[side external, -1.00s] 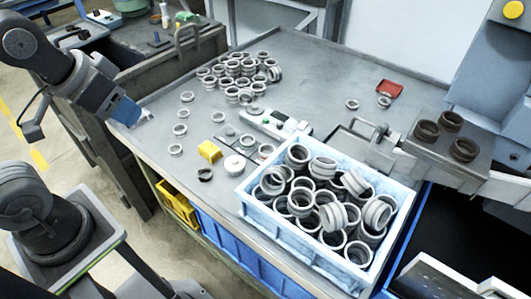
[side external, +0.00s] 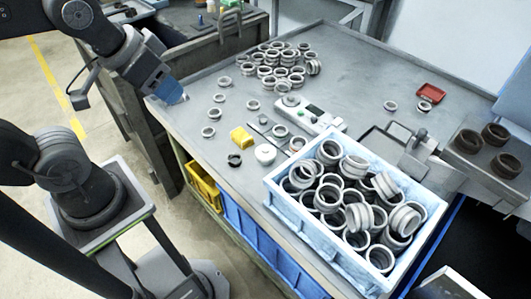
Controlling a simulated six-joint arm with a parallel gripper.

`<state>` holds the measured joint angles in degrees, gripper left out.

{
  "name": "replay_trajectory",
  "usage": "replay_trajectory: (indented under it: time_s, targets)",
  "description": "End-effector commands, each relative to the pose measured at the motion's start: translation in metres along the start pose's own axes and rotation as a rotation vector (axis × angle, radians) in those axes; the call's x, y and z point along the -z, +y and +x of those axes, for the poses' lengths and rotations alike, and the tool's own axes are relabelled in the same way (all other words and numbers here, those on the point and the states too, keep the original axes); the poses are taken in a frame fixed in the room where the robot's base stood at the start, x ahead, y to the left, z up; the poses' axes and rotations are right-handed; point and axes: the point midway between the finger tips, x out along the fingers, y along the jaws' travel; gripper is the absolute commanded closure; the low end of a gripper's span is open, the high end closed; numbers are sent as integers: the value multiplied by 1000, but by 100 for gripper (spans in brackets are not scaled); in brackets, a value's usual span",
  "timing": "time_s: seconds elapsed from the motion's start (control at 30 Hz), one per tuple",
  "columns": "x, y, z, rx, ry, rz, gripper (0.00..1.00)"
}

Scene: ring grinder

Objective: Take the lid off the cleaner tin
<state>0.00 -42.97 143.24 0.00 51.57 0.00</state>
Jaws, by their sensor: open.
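A small round white tin (side external: 265,154), which looks like the cleaner tin, stands on the grey table near its front edge. Its top is pale and looks covered; where the lid meets the body is too small to make out. My gripper (side external: 178,98) is open and empty over the table's left corner, to the left of the tin and well apart from it. Its fingers are small and partly hidden by the blue gripper body.
A yellow block (side external: 241,137) and a dark ring (side external: 234,160) are close to the tin. A blue crate (side external: 310,228) full of metal rings stands to its right. Loose rings (side external: 208,132) lie between my gripper and the tin. A gauge (side external: 310,115) lies behind.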

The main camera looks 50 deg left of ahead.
Motion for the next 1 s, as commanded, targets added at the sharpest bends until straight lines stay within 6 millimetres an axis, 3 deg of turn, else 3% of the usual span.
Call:
replay_trajectory:
  time_s: [0.43,1.0]
  targets:
    - [0,0,0,0,0,0,57]
    - [0,0,0,0,0,0,3]
